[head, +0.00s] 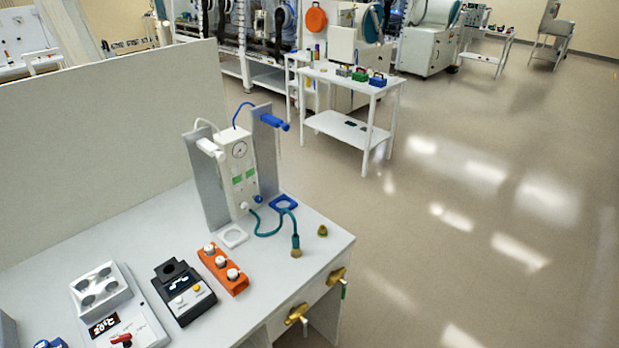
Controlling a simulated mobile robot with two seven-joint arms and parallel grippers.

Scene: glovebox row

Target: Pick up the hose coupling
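A teal hose (268,230) runs from the front of a white gauge unit (238,170) and loops over the white bench top. Its free end carries a brass-coloured coupling (296,252), which lies on the bench near the right edge. A small green and orange piece (322,231) sits apart from it, farther right near the corner; I cannot tell what it is. Neither of my grippers is in view.
An orange block with white knobs (223,268), a black device (184,291) and a white tray (100,290) stand left of the coupling. Brass valves (297,315) stick out from the bench front. Grey uprights (208,180) flank the gauge unit. The floor at right is clear.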

